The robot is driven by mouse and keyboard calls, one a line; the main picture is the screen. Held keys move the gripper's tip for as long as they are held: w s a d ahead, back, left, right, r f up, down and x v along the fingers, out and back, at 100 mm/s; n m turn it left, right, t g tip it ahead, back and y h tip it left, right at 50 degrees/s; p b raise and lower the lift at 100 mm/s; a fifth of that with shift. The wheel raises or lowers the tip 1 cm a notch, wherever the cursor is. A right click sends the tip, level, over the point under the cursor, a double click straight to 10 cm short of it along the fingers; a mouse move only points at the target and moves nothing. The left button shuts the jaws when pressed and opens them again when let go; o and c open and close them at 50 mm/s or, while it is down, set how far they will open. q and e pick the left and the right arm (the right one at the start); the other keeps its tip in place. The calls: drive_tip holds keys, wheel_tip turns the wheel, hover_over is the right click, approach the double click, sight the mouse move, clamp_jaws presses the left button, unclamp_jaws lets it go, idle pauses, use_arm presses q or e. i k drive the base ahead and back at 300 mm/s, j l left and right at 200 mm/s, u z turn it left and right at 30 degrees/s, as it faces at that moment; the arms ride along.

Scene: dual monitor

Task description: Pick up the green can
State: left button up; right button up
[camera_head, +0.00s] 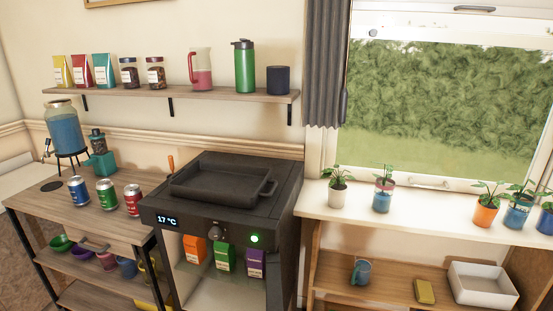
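The green can (106,194) stands upright on the wooden counter at the left. A blue can (78,190) stands just left of it and a red can (132,200) just right of it, in a short row with small gaps. The green can looks unobstructed from this side. Neither of my grippers shows in the head view.
A drink dispenser (64,133) and a teal grinder (100,158) stand behind the cans. A black oven (213,236) with a tray (222,183) on top rises to the right. A loaded wall shelf (170,94) hangs above. The counter's front edge is close to the cans.

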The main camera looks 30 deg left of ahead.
sight(105, 189)
drive_tip(key=i+j, duration=0.1)
drive_tip(key=j, duration=1.1)
drive_tip(key=i+j+z, duration=0.1)
drive_tip(key=j, duration=1.65)
drive_tip(key=k+j, duration=0.15)
drive_tip(key=j, duration=0.4)
drive_tip(key=j+z, duration=0.1)
drive_tip(key=j, duration=0.4)
drive_tip(key=k, duration=0.05)
